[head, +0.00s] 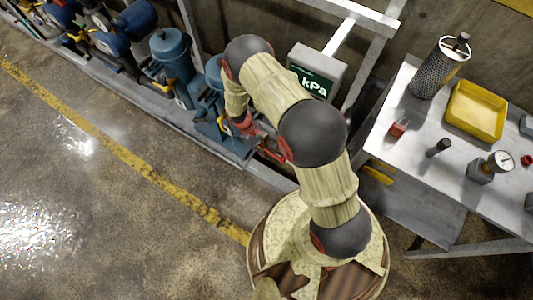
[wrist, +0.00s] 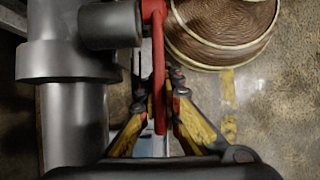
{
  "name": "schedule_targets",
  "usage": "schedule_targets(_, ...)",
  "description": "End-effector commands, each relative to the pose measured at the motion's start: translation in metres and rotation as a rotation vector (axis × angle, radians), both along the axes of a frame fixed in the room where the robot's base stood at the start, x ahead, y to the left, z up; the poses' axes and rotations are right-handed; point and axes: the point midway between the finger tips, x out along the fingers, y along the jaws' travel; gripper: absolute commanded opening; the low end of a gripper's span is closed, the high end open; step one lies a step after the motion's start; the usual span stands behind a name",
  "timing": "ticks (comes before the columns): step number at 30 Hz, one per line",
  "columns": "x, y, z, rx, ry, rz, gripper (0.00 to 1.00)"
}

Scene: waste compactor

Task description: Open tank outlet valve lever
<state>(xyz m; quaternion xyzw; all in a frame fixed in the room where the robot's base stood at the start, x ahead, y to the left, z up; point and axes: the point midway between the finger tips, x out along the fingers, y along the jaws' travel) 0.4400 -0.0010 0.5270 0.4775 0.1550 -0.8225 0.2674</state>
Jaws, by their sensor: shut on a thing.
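The valve lever (wrist: 158,70) is a red bar in the middle of the wrist view. It runs down from a red hub beside a grey valve body (wrist: 108,25) on a thick grey vertical pipe (wrist: 70,115). My gripper (wrist: 160,88), with yellow and black fingers, is shut on the lever, one finger on each side of it. In the head view my gripper (head: 262,141) is low beside the blue equipment, partly covered by my arm. The lever cannot be made out clearly there.
Blue tanks and pumps (head: 171,55) stand along the wall at the left. A kPa display (head: 316,82) is behind my arm. A grey table (head: 395,155) at the right holds a yellow tray (head: 476,115), a mesh cylinder (head: 436,72) and a gauge (head: 497,161). The floor at the left is clear.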

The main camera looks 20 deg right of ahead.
Motion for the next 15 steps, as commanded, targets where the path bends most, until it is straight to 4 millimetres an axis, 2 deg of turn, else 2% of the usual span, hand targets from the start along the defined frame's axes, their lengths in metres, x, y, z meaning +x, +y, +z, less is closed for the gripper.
schedule_targets(5, 0.0005, 0.0001, -0.0011, 0.001, -0.003, 0.001, 0.0)
schedule_targets(6, 0.0005, 0.0001, -0.0011, 0.001, -0.003, 0.001, 0.06)
schedule_targets(15, 0.0003, 0.0001, -0.0004, 0.001, -0.002, 0.0, 0.23)
